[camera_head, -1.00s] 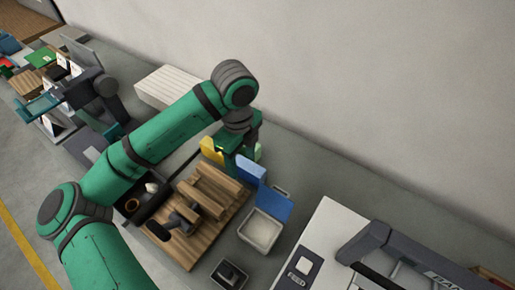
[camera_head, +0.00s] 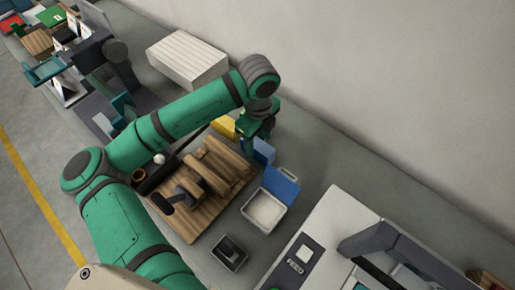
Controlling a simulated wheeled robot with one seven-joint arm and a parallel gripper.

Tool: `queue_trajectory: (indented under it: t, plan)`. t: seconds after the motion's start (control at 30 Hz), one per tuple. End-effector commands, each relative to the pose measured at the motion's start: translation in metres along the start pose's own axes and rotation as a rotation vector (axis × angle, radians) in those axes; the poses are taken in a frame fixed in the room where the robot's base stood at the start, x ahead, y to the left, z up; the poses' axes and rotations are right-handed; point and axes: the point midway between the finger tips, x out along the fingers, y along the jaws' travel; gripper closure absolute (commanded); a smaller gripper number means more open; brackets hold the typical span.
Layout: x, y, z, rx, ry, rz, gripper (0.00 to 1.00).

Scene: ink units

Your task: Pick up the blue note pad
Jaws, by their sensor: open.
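The blue note pad (camera_head: 264,151) stands upright at the back edge of the wooden organiser (camera_head: 212,186), to the right of a yellow pad (camera_head: 224,127). My gripper (camera_head: 254,142) points down just behind and above the blue pad, overlapping its left part in the picture. The gripper is open. The fingertips are partly hidden, and I cannot tell whether the pad is between them.
A white box (camera_head: 265,211) with a raised blue lid (camera_head: 282,185) is close on the right. A small dark tray (camera_head: 230,253) lies in front. A grey-white machine (camera_head: 330,225) is at right, a ribbed white box (camera_head: 187,58) behind, and the wall beyond.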

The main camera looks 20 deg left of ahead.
Motion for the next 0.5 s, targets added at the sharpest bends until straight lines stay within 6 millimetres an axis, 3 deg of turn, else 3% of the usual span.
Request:
queue_trajectory:
  t: [0.2, 0.5]
  plan:
    - [0.026, 0.002, 0.002, -0.006, 0.0, 0.001, 0.47]
    - [0.03, 0.001, 0.001, -0.005, 0.0, -0.001, 0.47]
